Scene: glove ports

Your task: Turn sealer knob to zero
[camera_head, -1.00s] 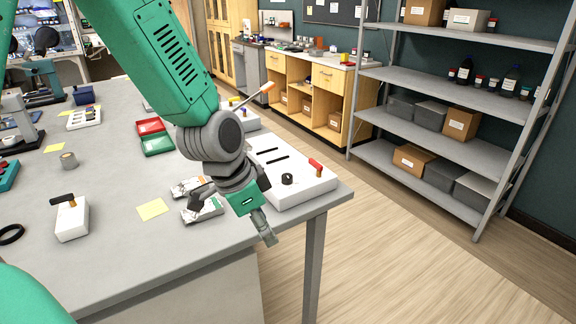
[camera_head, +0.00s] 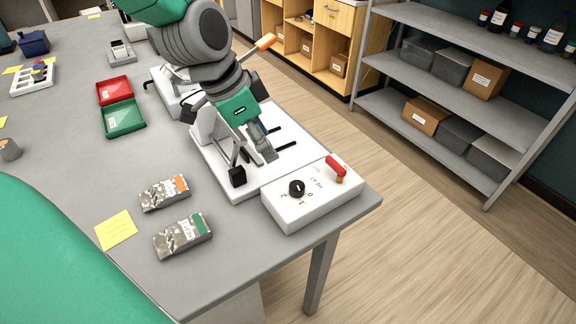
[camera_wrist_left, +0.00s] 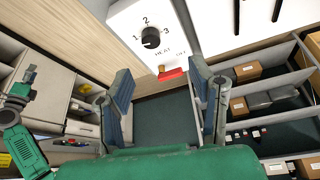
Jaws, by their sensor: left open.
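The sealer control box (camera_head: 281,208) is white and sits at the table's right front corner. Its black round knob (camera_head: 297,188) has printed numbers around it, and a red switch (camera_head: 337,168) stands at the box's far right corner. The knob (camera_wrist_left: 150,38) also shows in the left wrist view, with 1, 2, 3, HEAT and OFF marks. Its exact setting is hard to tell. My left gripper (camera_head: 252,150) is open and empty above the white slotted plate, left of and beyond the knob, apart from it. In the left wrist view its fingers stand wide apart below the knob.
The white slotted plate (camera_head: 215,155) adjoins the box. Two foil packets (camera_head: 183,237) and a yellow note (camera_head: 116,230) lie left of it. Red and green trays (camera_head: 123,118) stand farther back. A grey shelf (camera_head: 470,70) is across the floor.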

